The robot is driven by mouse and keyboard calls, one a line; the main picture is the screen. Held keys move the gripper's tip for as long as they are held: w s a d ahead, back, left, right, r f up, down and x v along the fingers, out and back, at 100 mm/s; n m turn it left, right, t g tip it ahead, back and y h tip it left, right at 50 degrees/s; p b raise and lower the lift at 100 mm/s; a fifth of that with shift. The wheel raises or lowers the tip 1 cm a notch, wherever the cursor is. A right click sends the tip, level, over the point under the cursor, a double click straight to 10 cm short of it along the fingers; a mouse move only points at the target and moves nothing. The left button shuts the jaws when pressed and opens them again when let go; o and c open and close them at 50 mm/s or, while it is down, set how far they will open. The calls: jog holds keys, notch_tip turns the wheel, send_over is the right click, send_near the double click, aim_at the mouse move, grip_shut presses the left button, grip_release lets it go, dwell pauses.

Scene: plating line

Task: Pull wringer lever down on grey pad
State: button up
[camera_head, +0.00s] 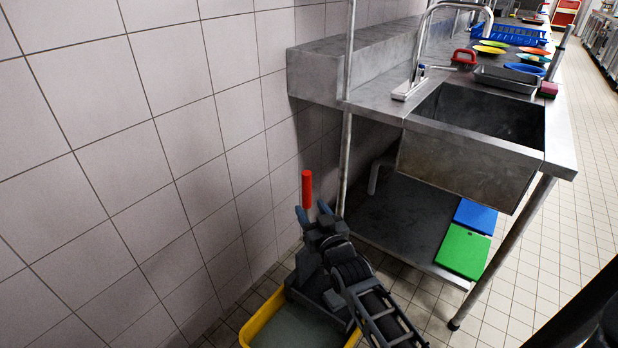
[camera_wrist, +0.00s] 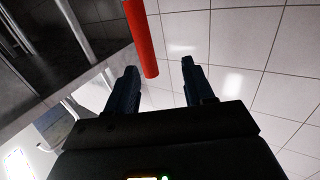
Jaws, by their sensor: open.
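The wringer lever shows its red grip (camera_head: 307,188) standing upright above the yellow mop bucket (camera_head: 262,316). My gripper (camera_head: 314,211) is open, its two blue-tipped fingers close to the lower end of the red grip. In the wrist view the red grip (camera_wrist: 141,38) comes down from the top, its end near the gap between the open fingers (camera_wrist: 160,72), nearer the left one. I cannot tell whether it touches a finger. I cannot make out a grey pad.
A steel sink table (camera_head: 365,95) stands to the right, with its leg (camera_head: 347,150) close beside my gripper. Green (camera_head: 463,252) and blue (camera_head: 475,216) boards lie on its lower shelf. The tiled wall (camera_head: 150,150) is close on the left. The floor at right is clear.

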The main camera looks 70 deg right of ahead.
aim_at(308, 186)
jog(key=d, duration=0.1)
jog(key=d+r, duration=0.1)
jog(key=d, duration=0.1)
jog(key=shift+w+d+r+h, duration=0.15)
jog(key=shift+d+h, duration=0.1)
jog(key=shift+h, duration=0.05)
jog(key=shift+p+x, duration=0.3)
jog(key=shift+x, duration=3.25)
grip_shut()
